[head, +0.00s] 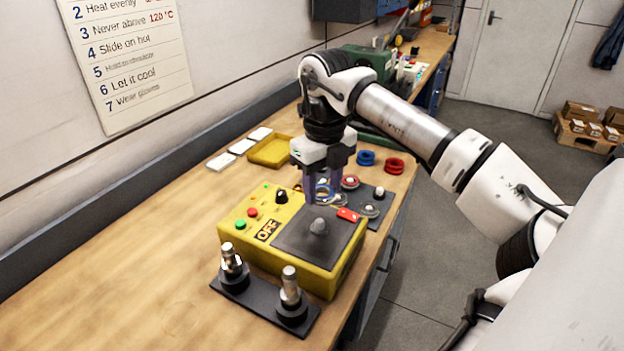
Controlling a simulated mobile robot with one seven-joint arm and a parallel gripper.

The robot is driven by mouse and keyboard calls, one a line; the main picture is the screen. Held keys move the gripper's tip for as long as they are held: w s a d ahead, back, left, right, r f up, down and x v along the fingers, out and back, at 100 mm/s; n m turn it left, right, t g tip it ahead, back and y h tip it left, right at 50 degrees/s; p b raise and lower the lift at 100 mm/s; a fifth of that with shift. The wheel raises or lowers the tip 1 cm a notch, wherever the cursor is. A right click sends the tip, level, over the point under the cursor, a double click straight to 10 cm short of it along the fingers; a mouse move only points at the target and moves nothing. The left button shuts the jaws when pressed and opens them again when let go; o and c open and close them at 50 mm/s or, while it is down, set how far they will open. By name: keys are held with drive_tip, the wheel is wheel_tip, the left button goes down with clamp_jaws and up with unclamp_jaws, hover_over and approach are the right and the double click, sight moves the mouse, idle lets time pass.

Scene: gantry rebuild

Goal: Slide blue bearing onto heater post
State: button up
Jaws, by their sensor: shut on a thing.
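No ring is around the post. The bearing appears apart from the post; its exact height above the plate is hard to tell. The heater's label reads OFF.
Two shafts (232,262) (290,288) stand on a dark base before the heater. A dark board with small round parts (371,209) lies behind it. A blue ring (365,157), a red ring (394,166) and a yellow tray (270,151) lie farther back. The bench's left front is clear.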

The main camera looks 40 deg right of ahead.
sight(320, 221)
drive_tip(key=shift+s+a+f, duration=0.15)
drive_tip(key=shift+a, duration=0.25)
drive_tip(key=shift+f, duration=0.4)
drive_tip(key=shift+f+b, duration=2.15)
drive_tip(key=shift+f, duration=0.85)
drive_tip(key=o, duration=1.1)
